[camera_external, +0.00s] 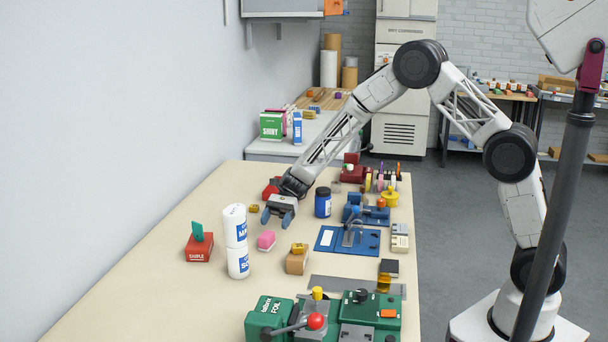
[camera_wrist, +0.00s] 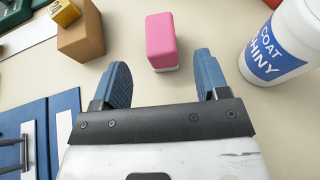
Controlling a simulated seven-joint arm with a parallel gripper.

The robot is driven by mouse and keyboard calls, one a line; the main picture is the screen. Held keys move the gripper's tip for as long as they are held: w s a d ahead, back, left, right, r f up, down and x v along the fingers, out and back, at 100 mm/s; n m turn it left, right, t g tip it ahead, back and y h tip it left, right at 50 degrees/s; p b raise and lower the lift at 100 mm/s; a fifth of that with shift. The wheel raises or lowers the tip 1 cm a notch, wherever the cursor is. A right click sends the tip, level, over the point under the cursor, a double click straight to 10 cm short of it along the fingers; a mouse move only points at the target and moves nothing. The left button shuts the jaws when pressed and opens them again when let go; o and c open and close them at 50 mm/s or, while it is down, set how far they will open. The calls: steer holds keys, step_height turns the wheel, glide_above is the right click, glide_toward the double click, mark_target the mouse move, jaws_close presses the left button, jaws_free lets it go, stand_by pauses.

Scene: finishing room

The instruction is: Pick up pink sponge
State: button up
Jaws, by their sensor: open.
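The pink sponge (camera_external: 266,240) is a small block on the beige table, between the white bottles and the cardboard box. In the wrist view the pink sponge (camera_wrist: 161,41) has a white lower edge and lies just beyond the fingertips, roughly midway between them. My gripper (camera_external: 279,219) is over the table, behind the sponge in the external view. In the wrist view my gripper (camera_wrist: 162,72) shows two blue fingers spread apart with nothing between them. The gripper and the sponge appear apart.
A white bottle (camera_wrist: 285,42) stands right of the sponge in the wrist view. A cardboard box (camera_wrist: 80,36) with a yellow block on top (camera_wrist: 64,12) is to the left. A blue bottle (camera_external: 323,202) and a blue plate (camera_external: 330,239) are near my gripper.

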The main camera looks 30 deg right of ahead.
mark_target(262, 245)
steer(key=shift+x, duration=1)
steer(key=shift+a+f, duration=0.1)
steer(key=shift+x, duration=2.5)
steer(key=shift+f, duration=0.1)
steer(key=c, duration=1)
steer(key=shift+r, duration=5.05)
